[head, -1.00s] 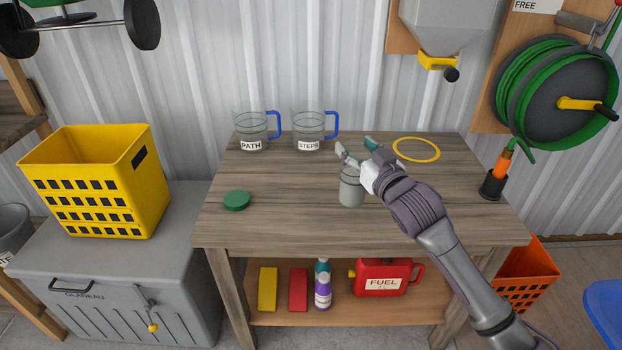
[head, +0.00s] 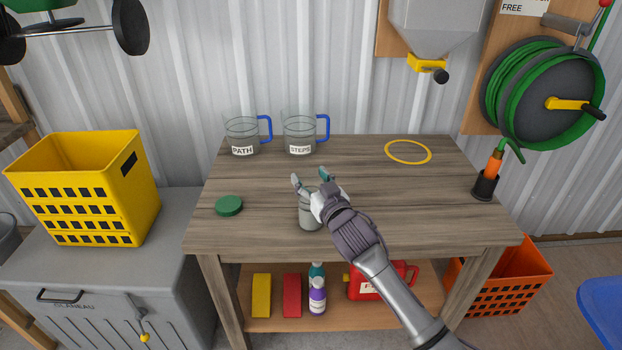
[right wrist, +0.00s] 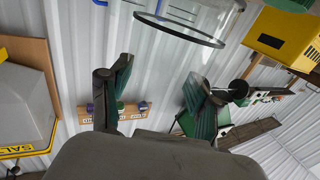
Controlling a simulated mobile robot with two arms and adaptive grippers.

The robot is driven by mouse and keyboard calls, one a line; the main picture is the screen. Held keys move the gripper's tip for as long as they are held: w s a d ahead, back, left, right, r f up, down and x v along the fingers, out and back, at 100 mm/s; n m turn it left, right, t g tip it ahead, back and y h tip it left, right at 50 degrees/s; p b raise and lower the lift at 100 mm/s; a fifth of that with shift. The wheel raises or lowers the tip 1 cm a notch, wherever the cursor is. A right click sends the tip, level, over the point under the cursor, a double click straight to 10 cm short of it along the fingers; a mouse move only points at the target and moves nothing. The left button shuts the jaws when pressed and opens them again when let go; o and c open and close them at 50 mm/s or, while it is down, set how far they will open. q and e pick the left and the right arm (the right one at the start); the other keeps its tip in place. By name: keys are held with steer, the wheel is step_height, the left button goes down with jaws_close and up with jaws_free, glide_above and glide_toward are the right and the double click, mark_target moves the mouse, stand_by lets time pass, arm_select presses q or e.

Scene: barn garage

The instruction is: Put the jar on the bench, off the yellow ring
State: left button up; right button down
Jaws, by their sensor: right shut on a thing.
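The grey jar (head: 310,218) shows at the front middle of the wooden bench (head: 400,210), upright, partly behind my right gripper. My right gripper (head: 311,179) is shut on the jar; its fingertips stick out above it on either side. I cannot tell whether the jar's base touches the bench top. The yellow ring (head: 408,142) lies flat at the back right of the bench, with nothing in it, well apart from the jar. My left gripper is not in view.
A green lid (head: 229,206) lies left of the jar. Two clear jugs, PATH (head: 242,138) and STEPS (head: 299,135), stand at the back left. An orange-and-black holder (head: 486,183) stands at the right edge. The bench's right half is mostly clear.

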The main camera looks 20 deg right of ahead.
steer(key=shift+c, duration=1.2)
jaws_free()
steer(key=shift+s+r, duration=0.1)
steer(key=s+d, duration=0.1)
steer(key=s, duration=1)
steer(key=shift+s+d, duration=0.2)
steer(key=shift+s, duration=0.2)
